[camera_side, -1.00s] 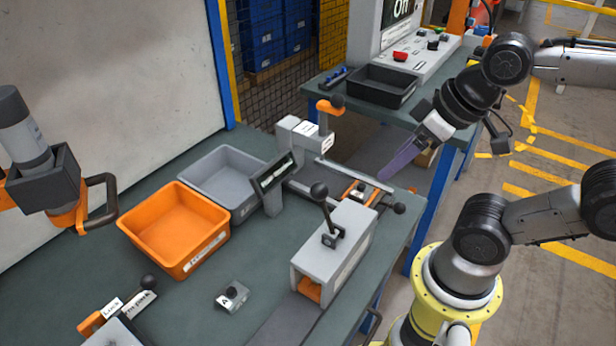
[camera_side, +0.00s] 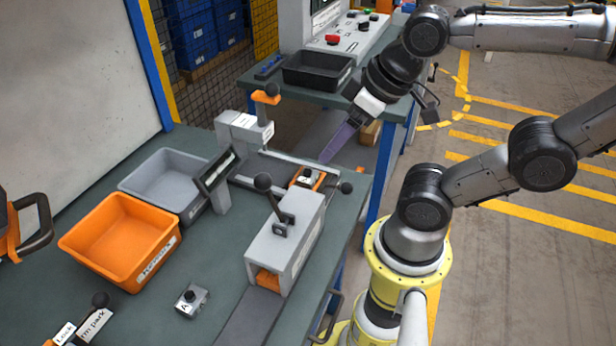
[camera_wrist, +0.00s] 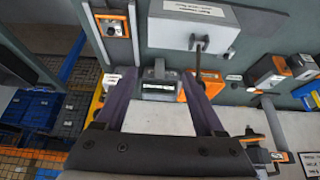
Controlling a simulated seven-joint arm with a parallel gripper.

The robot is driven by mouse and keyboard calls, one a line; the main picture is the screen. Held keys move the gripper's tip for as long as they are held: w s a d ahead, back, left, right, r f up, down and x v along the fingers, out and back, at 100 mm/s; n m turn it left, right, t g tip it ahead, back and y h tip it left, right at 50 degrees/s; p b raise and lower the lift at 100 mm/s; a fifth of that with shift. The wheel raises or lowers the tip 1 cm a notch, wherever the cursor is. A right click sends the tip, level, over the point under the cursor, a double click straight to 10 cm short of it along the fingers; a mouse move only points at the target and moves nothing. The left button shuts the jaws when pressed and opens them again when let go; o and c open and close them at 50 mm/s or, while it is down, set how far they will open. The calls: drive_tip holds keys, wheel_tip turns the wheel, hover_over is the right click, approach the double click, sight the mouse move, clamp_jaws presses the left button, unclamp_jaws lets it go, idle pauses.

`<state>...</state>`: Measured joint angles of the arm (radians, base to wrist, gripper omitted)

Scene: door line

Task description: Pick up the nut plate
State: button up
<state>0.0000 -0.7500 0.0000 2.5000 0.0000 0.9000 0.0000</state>
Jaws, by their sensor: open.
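No part is marked as the nut plate, so I cannot tell for sure which it is. A small grey block with a black knob and an "A" label (camera_side: 192,299) sits on the green bench. Another small pale piece (camera_side: 307,178) lies in an orange holder at the rail's end; an orange holder with a round piece (camera_wrist: 113,27) shows at the top left of the wrist view. My gripper (camera_side: 325,160) is open, with long purple fingers pointing down and left, just above and behind the rail-end holder. In the wrist view its fingers (camera_wrist: 158,72) are spread with nothing held between them.
A grey lever box (camera_side: 285,243) stands in front of the holder. A grey clamp post (camera_side: 243,130) and a tilted display (camera_side: 215,173) stand to its left. Orange (camera_side: 118,240) and grey (camera_side: 165,180) bins are farther left. A black tray (camera_side: 318,70) is on the back table.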

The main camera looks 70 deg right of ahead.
drive_tip(key=o, duration=0.3)
idle(0.4)
drive_tip(key=n+g, duration=0.6)
drive_tip(key=n, duration=1.2)
hover_over(308, 171)
wheel_tip(308, 171, down, 8)
drive_tip(key=f, duration=0.9)
drive_tip(key=shift+w+d, duration=0.15)
drive_tip(key=shift+w, duration=0.15)
drive_tip(key=f, duration=0.4)
drive_tip(key=shift+s+a, duration=0.2)
drive_tip(key=shift+s, duration=0.1)
drive_tip(key=shift+f, duration=0.55)
